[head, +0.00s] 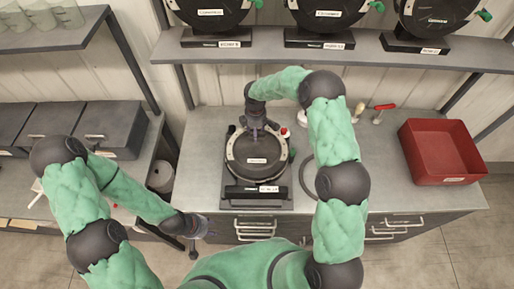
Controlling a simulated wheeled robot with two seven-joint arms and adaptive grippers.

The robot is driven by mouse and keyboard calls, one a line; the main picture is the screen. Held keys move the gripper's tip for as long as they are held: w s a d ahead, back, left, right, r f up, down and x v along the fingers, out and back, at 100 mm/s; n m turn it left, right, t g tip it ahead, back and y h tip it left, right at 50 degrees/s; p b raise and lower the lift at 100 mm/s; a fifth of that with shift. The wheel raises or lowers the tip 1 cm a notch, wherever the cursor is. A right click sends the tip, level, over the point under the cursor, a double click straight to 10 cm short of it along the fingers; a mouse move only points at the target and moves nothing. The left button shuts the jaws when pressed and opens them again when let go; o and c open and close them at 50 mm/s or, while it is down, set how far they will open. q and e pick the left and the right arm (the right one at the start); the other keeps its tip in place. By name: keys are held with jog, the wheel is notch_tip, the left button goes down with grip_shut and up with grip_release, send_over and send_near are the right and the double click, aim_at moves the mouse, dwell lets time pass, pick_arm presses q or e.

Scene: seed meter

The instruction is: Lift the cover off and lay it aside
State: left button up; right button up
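The seed meter (277,190) stands on the grey counter, on a dark base with a white label. Its round dark cover (256,170) faces up, with a pale rim and a small label, and looks seated on the meter. My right gripper (259,134) reaches down over the far part of the cover, at or just above it. Its fingertips are small and partly hidden, so I cannot tell whether they grip anything. My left gripper (201,240) is low in front of the counter drawers, away from the meter. Its fingers look spread and empty.
A red bin (441,152) sits on the counter's right. A red-handled tool (383,112) lies near the back. Several similar meters stand on the shelf (350,54) above. Dark boxes (108,128) stand on the left bench. The counter left of the meter (203,150) is clear.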

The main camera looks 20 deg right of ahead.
grip_shut()
dwell(0.3)
notch_tip(320, 180, up, 10)
jog(key=b, duration=0.1)
dwell(0.4)
